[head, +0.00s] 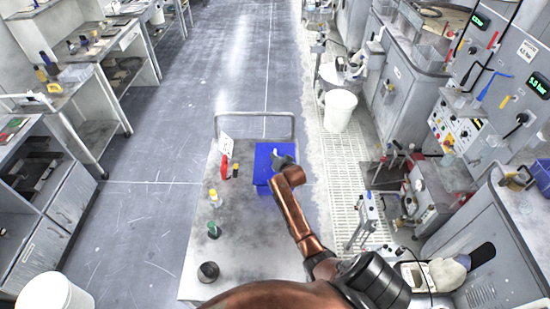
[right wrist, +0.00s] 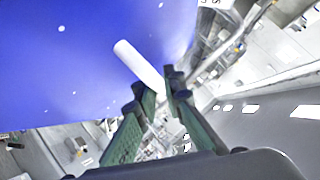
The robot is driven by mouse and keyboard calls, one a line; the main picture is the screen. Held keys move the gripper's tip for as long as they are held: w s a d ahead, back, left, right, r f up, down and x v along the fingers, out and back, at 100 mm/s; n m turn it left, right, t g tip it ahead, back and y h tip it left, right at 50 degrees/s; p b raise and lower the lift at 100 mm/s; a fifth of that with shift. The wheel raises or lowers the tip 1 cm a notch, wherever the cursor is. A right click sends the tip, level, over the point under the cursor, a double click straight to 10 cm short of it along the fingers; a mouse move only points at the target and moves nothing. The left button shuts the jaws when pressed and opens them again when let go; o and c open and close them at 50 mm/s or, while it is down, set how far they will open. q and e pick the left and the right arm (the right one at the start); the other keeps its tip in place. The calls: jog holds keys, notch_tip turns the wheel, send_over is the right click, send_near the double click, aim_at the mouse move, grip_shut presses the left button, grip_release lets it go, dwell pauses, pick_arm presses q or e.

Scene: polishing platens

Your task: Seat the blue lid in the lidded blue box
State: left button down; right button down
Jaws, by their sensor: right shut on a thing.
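The blue lid (head: 263,153) shows as a blue square at the far right part of the cart top in the head view. In the right wrist view the lid (right wrist: 70,60) fills the upper left as a flat blue face with small white dots and a white bar handle (right wrist: 132,58). My right gripper (head: 282,161) is over the lid; in the right wrist view its green fingers (right wrist: 158,85) are shut on the handle. I cannot tell the blue box apart from the lid in the head view, nor the gap between them. My left gripper is out of view.
The grey cart (head: 240,255) carries small bottles (head: 214,230), a red item (head: 224,168) and a dark round pot (head: 208,271) on its left side. A rail (head: 253,114) stands at its far edge. Machines line the right; the left aisle is open.

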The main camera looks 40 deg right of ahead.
jog(key=shift+r+p, duration=0.1)
jog(key=shift+p, duration=0.8)
dwell(1.1)
jog(key=shift+f+b, duration=0.55)
jog(key=shift+f, duration=0.45)
jog(key=c, duration=2)
grip_release()
jog(key=shift+o, duration=0.2)
jog(key=shift+s, duration=0.15)
jog(key=v, duration=1.1)
jog(key=shift+s+a+r, duration=0.15)
jog(key=shift+s+r, duration=0.1)
jog(key=shift+s, duration=0.05)
